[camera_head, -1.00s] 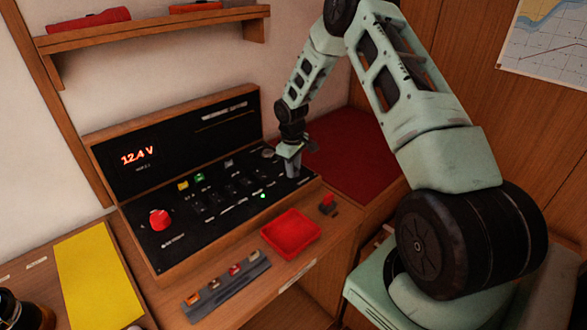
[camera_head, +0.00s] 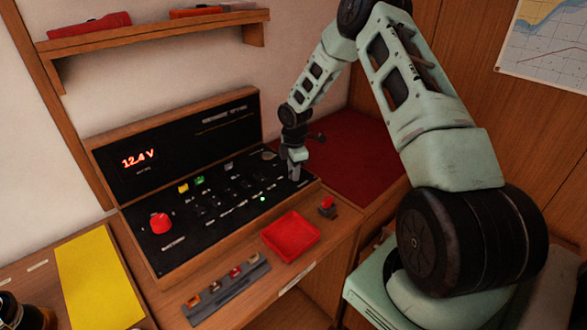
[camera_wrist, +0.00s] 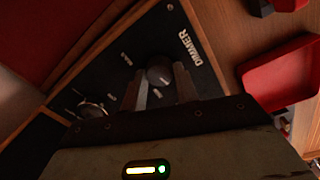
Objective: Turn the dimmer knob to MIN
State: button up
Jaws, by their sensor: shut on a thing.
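The dimmer knob (camera_wrist: 160,72) is a round dark grey knob on the black panel, beside the printed word DIMMER, in the wrist view. My gripper (camera_wrist: 160,76) has one finger on each side of it and is shut on it. In the head view my gripper (camera_head: 296,176) is down at the right end of the black panel (camera_head: 190,222), and hides the knob. The direction the knob points cannot be made out.
A second round knob (camera_wrist: 91,108) sits on the panel left of my gripper. A red tray (camera_head: 291,237) and a strip of small coloured parts (camera_head: 226,290) lie in front of the panel. A red mat (camera_head: 355,160) lies behind.

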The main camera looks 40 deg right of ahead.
jog(key=shift+r+n+p, duration=0.1)
jog(key=shift+n+p, duration=0.25)
jog(key=shift+n, duration=1.35)
jog(key=o, duration=1)
jog(key=r+b, duration=0.1)
jog(key=r, duration=0.4)
jog(key=r+b, duration=0.1)
jog(key=r, duration=0.5)
jog(key=s+r+b, duration=0.1)
jog(key=r, duration=0.5)
jog(key=shift+r+b, duration=0.15)
jog(key=shift+b, duration=0.2)
